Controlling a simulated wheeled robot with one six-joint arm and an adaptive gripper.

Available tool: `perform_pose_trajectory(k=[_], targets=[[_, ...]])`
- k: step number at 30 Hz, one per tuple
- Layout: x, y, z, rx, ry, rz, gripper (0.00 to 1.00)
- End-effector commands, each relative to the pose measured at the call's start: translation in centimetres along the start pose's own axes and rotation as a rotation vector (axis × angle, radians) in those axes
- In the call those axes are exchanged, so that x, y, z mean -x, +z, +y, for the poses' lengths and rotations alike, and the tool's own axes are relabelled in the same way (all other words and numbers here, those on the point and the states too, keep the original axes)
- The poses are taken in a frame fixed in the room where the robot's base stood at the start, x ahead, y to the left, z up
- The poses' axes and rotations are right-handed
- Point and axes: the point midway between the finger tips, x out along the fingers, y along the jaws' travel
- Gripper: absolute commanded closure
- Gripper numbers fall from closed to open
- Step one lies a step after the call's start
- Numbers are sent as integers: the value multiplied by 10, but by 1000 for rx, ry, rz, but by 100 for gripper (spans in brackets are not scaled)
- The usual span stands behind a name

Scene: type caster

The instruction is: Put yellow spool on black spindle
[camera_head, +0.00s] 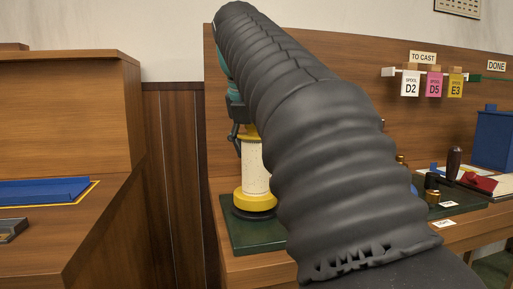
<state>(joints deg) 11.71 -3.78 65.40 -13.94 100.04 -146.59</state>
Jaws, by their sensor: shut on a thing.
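The yellow spool (256,178) has yellow flanges and a speckled cream middle. It stands upright left of centre, its right side partly hidden by my dark ribbed arm. My gripper (240,134) is shut on the spool near its upper flange; only its left side shows. A dark round base (250,213) shows just under the lower flange, on a dark green plate (238,238). The black spindle's shaft is not visible, and I cannot tell whether the spool is fully seated on that base.
To the right, a bench holds a dark upright handle (453,163), a red object (478,182), small brass pieces and a blue box (492,139). Tags (433,83) hang on the back panel. A wooden counter with a blue tray (40,191) is at left.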

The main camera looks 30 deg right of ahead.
Motion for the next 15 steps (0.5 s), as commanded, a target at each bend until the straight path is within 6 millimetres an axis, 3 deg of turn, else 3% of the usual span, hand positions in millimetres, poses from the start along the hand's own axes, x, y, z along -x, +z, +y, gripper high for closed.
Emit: perform_pose_trajectory(k=[14,15], targets=[[-8,-3,0,0,1,-1,77],[-7,-3,0,0,1,-1,26]])
